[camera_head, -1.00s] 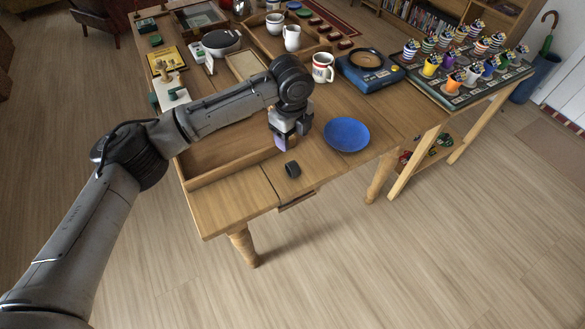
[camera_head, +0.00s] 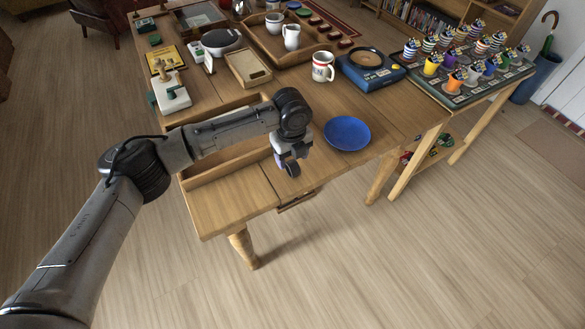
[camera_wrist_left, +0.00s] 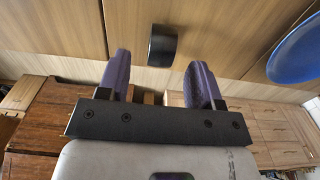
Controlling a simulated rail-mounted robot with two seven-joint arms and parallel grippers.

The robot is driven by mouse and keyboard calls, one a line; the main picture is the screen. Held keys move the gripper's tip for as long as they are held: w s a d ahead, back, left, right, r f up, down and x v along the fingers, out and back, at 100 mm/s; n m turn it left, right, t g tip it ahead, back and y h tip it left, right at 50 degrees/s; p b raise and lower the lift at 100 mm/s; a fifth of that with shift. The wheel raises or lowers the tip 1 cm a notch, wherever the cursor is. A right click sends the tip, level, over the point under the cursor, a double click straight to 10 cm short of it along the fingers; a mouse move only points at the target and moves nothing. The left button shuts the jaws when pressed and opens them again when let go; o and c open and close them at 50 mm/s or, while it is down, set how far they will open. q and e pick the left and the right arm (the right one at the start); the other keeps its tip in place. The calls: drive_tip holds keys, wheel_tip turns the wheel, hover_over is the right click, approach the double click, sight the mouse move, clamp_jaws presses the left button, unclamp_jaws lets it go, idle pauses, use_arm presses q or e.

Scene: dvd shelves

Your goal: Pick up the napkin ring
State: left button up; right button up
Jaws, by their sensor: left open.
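The napkin ring (camera_head: 293,170) is a small black ring lying on the wooden table near its front edge. In the left wrist view the ring (camera_wrist_left: 163,46) shows beyond the fingertips, in line with the gap between them. My left gripper (camera_head: 289,161) is over the ring in the head view and partly covers it. In the left wrist view my left gripper (camera_wrist_left: 160,62) has its two purple fingers spread apart with nothing between them. My right gripper is in neither view.
A blue plate (camera_head: 347,133) lies right of the gripper; it also shows in the left wrist view (camera_wrist_left: 296,52). A mug (camera_head: 322,67) and a blue scale (camera_head: 369,73) stand behind. A shallow wooden tray (camera_head: 215,171) is left of the ring.

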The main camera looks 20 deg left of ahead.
sight(292, 164)
use_arm(q)
drive_tip(key=shift+d+f+b, duration=0.15)
drive_tip(key=shift+f+b, duration=0.55)
drive_tip(key=shift+f, duration=1.95)
drive_tip(key=shift+c, duration=0.3)
drive_tip(key=c, duration=0.9)
